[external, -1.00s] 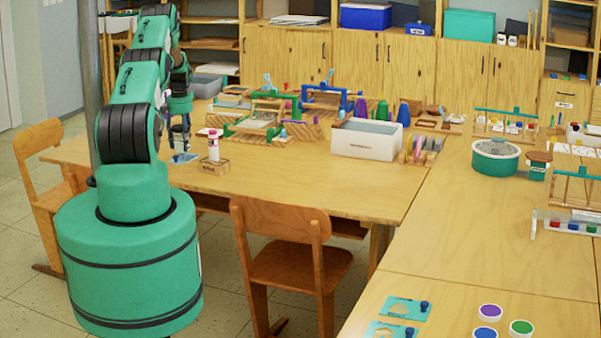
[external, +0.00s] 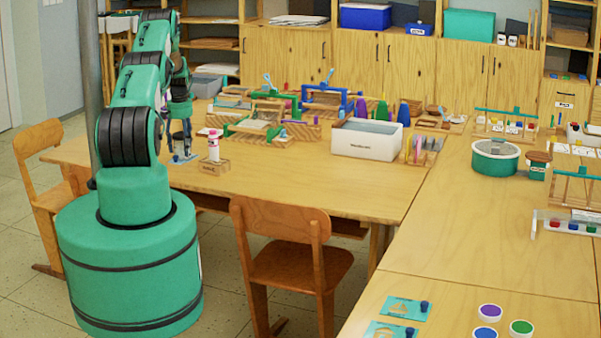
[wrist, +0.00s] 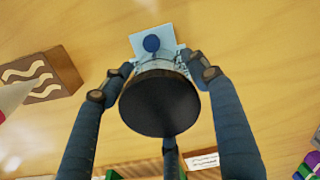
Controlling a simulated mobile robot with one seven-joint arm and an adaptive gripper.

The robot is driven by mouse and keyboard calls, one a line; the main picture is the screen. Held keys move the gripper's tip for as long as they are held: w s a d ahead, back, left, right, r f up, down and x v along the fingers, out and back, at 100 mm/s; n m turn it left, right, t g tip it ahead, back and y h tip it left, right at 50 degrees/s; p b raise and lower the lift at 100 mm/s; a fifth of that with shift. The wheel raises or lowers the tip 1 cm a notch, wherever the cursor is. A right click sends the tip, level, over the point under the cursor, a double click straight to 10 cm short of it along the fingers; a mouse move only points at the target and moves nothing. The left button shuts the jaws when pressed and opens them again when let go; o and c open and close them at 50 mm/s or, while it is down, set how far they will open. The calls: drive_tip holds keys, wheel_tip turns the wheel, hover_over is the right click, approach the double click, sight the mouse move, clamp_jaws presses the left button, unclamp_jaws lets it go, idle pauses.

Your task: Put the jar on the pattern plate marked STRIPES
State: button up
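The jar (wrist: 158,104) shows in the wrist view from above, with a round black top and clear-looking sides. My gripper (wrist: 160,80) has its fingers around the jar, with the fingertips against its sides. A light blue plate (wrist: 169,36) with a dark blue knob shows just beyond the jar; the jar hides part of it. No marking on this plate is readable. In the external view my gripper (external: 182,148) is low over the far table, by a light blue plate (external: 178,159). Whether the jar touches a surface cannot be told.
A wooden block (wrist: 50,78) with wavy cream lines is left of the jar in the wrist view. A white and red bottle (external: 213,147) stands by my gripper. A white bin (external: 366,140) is farther right. The table's front is clear.

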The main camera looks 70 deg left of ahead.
drive_tip(key=shift+o, duration=0.5)
drive_tip(key=shift+r, duration=0.2)
drive_tip(key=shift+r+p, duration=0.45)
drive_tip(key=shift+r, duration=0.3)
wheel_tip(320, 180, up, 11)
drive_tip(key=shift+r+p, duration=0.2)
drive_tip(key=shift+p, duration=0.35)
